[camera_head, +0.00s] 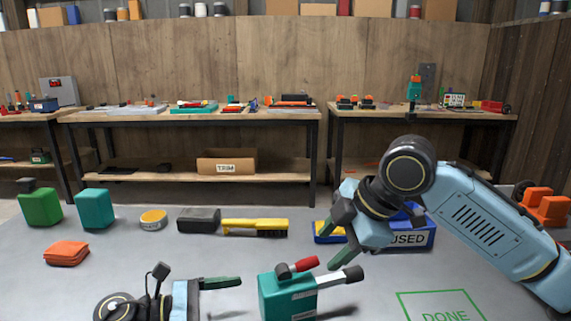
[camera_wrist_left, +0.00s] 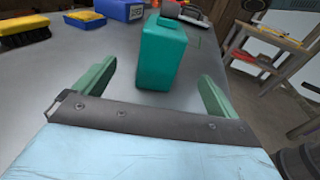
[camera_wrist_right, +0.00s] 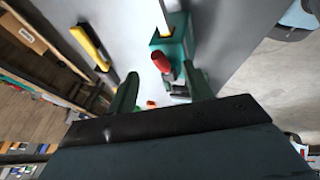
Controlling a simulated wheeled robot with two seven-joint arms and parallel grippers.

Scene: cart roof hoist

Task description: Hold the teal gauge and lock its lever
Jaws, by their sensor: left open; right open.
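The teal gauge (camera_head: 287,300) stands upright at the table's front. It has a red-tipped lever (camera_head: 297,267) on top and a light bar with a black end (camera_head: 340,279) reaching right. My left gripper (camera_head: 238,284) is open just left of it; in the left wrist view the gauge (camera_wrist_left: 162,52) stands ahead, between the lines of the green fingers (camera_wrist_left: 158,70). My right gripper (camera_head: 338,244) is open above and behind the gauge. In the right wrist view the red lever tip (camera_wrist_right: 161,62) shows between and beyond the fingers (camera_wrist_right: 162,80). Neither gripper visibly touches the gauge.
A blue bin marked USED (camera_head: 412,238) stands behind my right arm. A yellow brush (camera_head: 254,227), yellow tin (camera_head: 153,219), green block (camera_head: 40,207), teal block (camera_head: 95,208) and orange cloths (camera_head: 67,253) lie behind. A green DONE outline (camera_head: 440,294) marks clear table at right.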

